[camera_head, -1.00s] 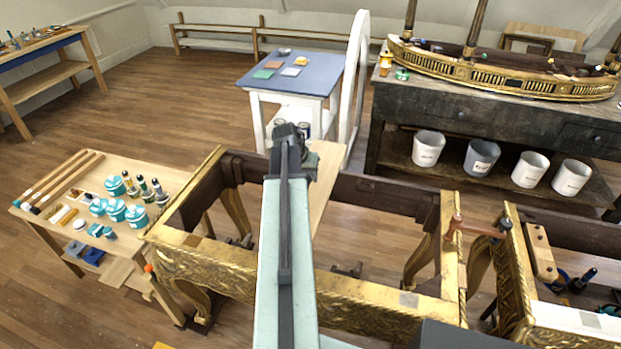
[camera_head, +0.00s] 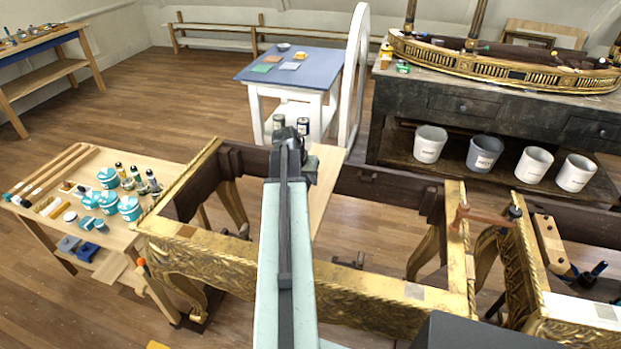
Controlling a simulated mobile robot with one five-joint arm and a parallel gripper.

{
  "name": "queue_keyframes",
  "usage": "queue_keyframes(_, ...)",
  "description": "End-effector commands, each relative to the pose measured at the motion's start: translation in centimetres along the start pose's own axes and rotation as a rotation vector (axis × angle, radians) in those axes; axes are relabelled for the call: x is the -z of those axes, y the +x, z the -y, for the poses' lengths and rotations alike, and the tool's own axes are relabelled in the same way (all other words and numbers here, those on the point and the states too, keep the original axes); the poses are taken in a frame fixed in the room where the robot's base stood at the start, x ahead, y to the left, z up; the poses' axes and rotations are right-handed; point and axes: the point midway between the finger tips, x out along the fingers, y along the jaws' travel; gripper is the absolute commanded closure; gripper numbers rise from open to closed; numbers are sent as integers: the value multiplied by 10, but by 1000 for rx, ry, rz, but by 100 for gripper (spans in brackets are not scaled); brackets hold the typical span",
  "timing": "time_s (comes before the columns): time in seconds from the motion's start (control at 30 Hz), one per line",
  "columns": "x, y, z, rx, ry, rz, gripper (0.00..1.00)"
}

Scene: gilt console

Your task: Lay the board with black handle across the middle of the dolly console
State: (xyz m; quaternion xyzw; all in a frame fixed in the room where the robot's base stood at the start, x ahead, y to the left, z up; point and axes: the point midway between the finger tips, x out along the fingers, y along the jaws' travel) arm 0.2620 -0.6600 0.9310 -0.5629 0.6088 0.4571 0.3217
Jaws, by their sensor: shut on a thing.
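A gilt console (camera_head: 385,303) with an open frame top and dark inner rails stands in front of me, apparently the dolly console; I cannot make out its dolly. My arm reaches over its near rim. My gripper (camera_head: 303,152) is at the arm's far end, above the console's back rail, with its fingers mostly hidden behind the arm. It is shut on a pale wooden board (camera_head: 328,180), which shows to the right of the arm, over the console opening. The board's left part and its black handle are hidden.
A low wooden table (camera_head: 102,240) with jars, bottles and rods stands left of the console. A second gilt frame (camera_head: 530,270) with tools is close on the right. A blue-topped table (camera_head: 260,58) and a dark workbench (camera_head: 410,100) with buckets stand behind.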

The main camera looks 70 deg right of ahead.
Motion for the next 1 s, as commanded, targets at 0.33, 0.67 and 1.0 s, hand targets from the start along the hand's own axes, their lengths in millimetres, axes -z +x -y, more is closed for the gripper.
queue_keyframes(0.33,-15,36,8,0,-1,-1,100)
queue_keyframes(0.67,-16,38,9,0,-1,-1,100)
queue_keyframes(1.0,-17,40,10,0,-2,-1,100)
